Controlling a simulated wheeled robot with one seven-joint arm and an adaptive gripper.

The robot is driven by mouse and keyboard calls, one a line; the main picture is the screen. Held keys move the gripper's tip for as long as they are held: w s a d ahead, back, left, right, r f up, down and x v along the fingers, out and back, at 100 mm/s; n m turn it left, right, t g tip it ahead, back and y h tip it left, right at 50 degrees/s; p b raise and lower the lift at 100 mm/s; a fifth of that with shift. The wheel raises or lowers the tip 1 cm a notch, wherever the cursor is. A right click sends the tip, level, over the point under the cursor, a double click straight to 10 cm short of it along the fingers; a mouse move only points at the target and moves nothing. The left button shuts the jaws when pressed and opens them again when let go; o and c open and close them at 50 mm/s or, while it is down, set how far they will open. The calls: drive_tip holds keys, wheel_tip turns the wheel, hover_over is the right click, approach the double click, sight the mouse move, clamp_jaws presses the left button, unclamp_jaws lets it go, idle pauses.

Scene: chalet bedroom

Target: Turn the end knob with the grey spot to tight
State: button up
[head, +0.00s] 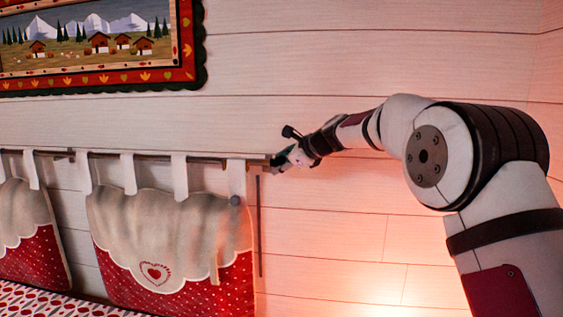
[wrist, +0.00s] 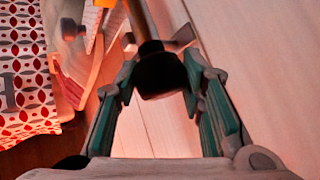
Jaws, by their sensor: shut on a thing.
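A dark end knob (wrist: 160,74) sits on the near end of a rod in the wrist view. In the head view the knob (head: 276,161) is small and partly hidden at the rod's right end. My gripper (wrist: 161,82) has its two green-sided fingers on either side of the knob and is shut on it. In the head view my gripper (head: 285,160) reaches the rod's end from the right. I cannot make out a grey spot on the knob, nor how far it is turned.
The rod (head: 206,160) runs along the white plank wall (head: 340,230). Red and cream cushions (head: 160,235) hang from it by loops. A framed picture (head: 100,80) hangs above. A patterned red and white bed cover (wrist: 25,75) lies at left. The wall right of the rod is bare.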

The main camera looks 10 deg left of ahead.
drive_tip(key=shift+m+g+b, duration=0.3)
drive_tip(key=shift+g+b, duration=0.1)
drive_tip(key=shift+g, duration=0.1)
idle(0.3)
drive_tip(key=o, duration=1.2)
drive_tip(key=shift+c, duration=0.2)
drive_tip(key=shift+r, duration=0.1)
drive_tip(key=v, duration=1.2)
drive_tip(key=shift+a, duration=0.1)
